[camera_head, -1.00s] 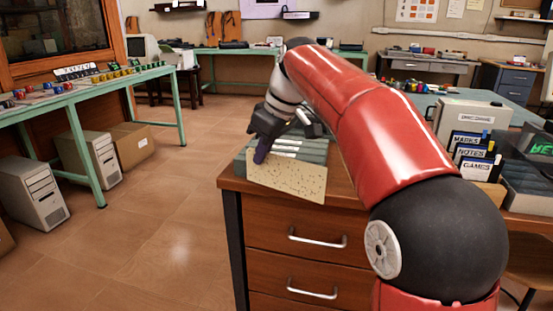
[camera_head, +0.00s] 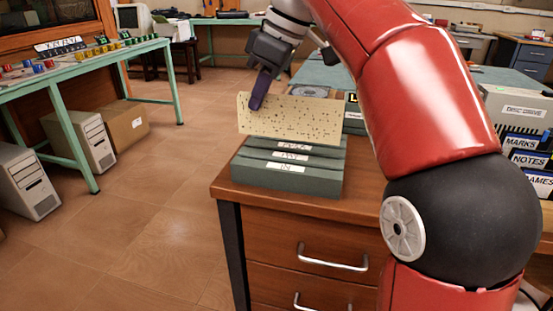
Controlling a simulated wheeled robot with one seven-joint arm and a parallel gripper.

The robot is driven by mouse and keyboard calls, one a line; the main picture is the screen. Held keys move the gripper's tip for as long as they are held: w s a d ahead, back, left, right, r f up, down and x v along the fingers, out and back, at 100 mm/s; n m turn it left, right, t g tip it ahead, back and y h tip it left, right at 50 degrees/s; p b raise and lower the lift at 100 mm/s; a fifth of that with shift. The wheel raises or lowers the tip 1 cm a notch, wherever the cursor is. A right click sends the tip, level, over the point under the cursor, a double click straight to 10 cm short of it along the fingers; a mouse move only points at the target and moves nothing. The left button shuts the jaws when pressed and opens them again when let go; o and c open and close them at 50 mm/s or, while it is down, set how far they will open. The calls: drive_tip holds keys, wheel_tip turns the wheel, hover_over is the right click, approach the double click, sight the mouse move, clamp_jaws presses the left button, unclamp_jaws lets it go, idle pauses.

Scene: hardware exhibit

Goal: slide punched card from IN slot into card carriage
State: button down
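The punched card (camera_head: 300,118) is a cream sheet with many small dark holes. My gripper (camera_head: 258,98) holds it at its upper left edge; one purple finger shows in front, and the other is hidden behind the card. The card is roughly upright, facing the camera, above a grey-green stepped slot box (camera_head: 285,180) on the wooden desk. The box has several white labels; the front one (camera_head: 287,169) seems to read IN. Behind the card, a grey piece with a round part (camera_head: 310,91) is partly hidden. I cannot tell which part is the card carriage.
The wooden desk (camera_head: 361,180) has drawers with metal handles and a left edge beside open floor (camera_head: 165,220). At right stand a disc drive (camera_head: 518,108) and black labelled boxes (camera_head: 528,160). My red arm covers the desk's middle. A green table (camera_head: 100,60) stands left.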

wheel_tip(320, 180, down, 8)
drive_tip(key=shift+f+b, duration=0.2)
drive_tip(key=shift+b, duration=0.15)
drive_tip(key=shift+f, duration=0.2)
drive_tip(key=c, duration=1.7)
unclamp_jaws()
drive_tip(key=shift+f+b, duration=0.1)
drive_tip(key=shift+b, duration=0.3)
